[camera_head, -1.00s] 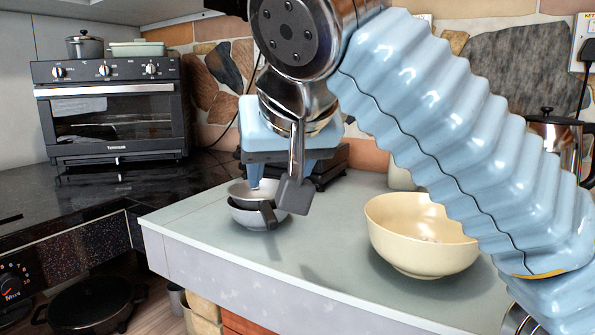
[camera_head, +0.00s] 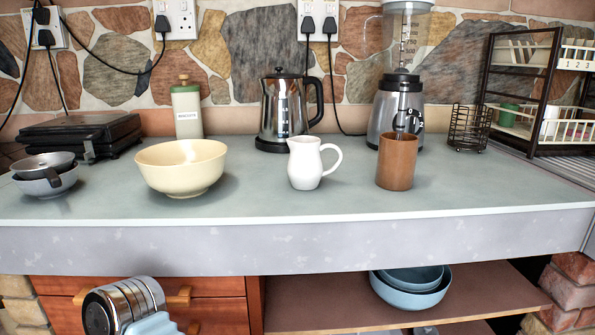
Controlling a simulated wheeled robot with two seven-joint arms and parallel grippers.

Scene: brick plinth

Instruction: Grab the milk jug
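The milk jug (camera_head: 305,165) is small and white. It stands upright on the grey-green countertop (camera_head: 270,208), right of the middle, with its handle to the right and its spout to the upper left. Nothing covers it and no gripper touches it. A chrome and light blue part of my own arm shows at the bottom left, below the counter's front edge and well apart from the jug. Neither gripper's fingers show in this view.
A brown cup (camera_head: 397,162) stands close to the right of the jug. A cream bowl (camera_head: 182,168) is to its left, small stacked bowls (camera_head: 45,177) farther left. A kettle (camera_head: 283,110) and a blender (camera_head: 397,105) stand behind. The counter in front of the jug is clear.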

